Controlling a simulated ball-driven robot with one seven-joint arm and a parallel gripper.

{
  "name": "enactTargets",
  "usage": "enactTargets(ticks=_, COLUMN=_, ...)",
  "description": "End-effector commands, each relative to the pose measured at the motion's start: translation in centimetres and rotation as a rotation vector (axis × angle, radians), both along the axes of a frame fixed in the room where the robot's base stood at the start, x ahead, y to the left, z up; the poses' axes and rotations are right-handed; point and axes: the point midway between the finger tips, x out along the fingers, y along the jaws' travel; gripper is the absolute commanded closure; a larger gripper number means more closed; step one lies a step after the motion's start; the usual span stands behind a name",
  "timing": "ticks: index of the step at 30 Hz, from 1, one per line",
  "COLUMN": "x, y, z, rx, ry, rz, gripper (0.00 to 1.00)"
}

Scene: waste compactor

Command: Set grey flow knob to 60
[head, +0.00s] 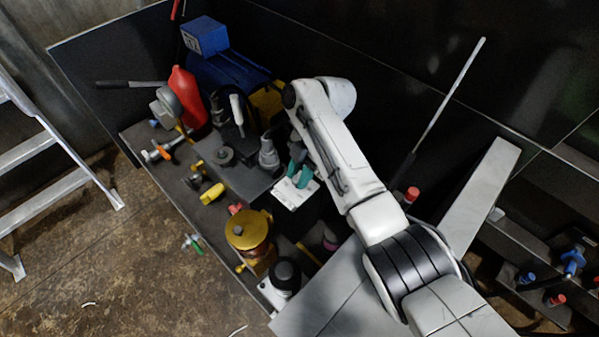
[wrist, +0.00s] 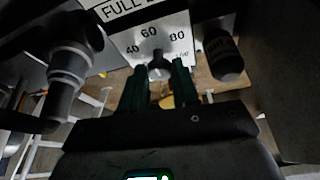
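The grey flow knob (wrist: 158,71) shows in the wrist view at the lower edge of a white dial plate (wrist: 150,40) marked 40, 60 and 80. Its pointer faces up the plate, roughly toward the 60; the exact reading is too small to tell. My gripper (wrist: 159,72) has its two dark green fingers apart, one on each side of the knob, with a gap visible beside it. In the head view my gripper (head: 299,174) is over the white plate (head: 291,194); its fingers hide the knob there.
A dark grey valve-like fitting (wrist: 66,75) stands left of the plate in the wrist view, and a dark cylinder (wrist: 222,52) right of it. In the head view, a brass-coloured canister (head: 248,232), a red container (head: 188,98) and a blue box (head: 205,36) crowd the bench.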

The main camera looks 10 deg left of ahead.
Motion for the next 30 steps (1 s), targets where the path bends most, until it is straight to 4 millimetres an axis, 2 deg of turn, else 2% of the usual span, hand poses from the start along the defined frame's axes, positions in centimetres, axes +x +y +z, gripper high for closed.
enactTargets(ticks=1, x=0.0, y=0.0, z=0.0, rx=0.001, ry=-0.001, rz=0.0, gripper=0.65)
enactTargets(ticks=7, x=0.0, y=0.0, z=0.0, rx=0.0, ry=0.0, rz=-0.001, gripper=0.46)
enactTargets(ticks=17, x=0.2, y=-0.1, z=0.6, rx=0.0, ry=-0.002, rz=-0.002, gripper=0.46)
enactTargets(ticks=20, x=0.6, y=-0.5, z=1.8, rx=0.001, ry=-0.003, rz=-0.001, gripper=0.46)
enactTargets(ticks=30, x=2.3, y=-2.2, z=7.6, rx=0.001, ry=-0.002, rz=-0.002, gripper=0.46)
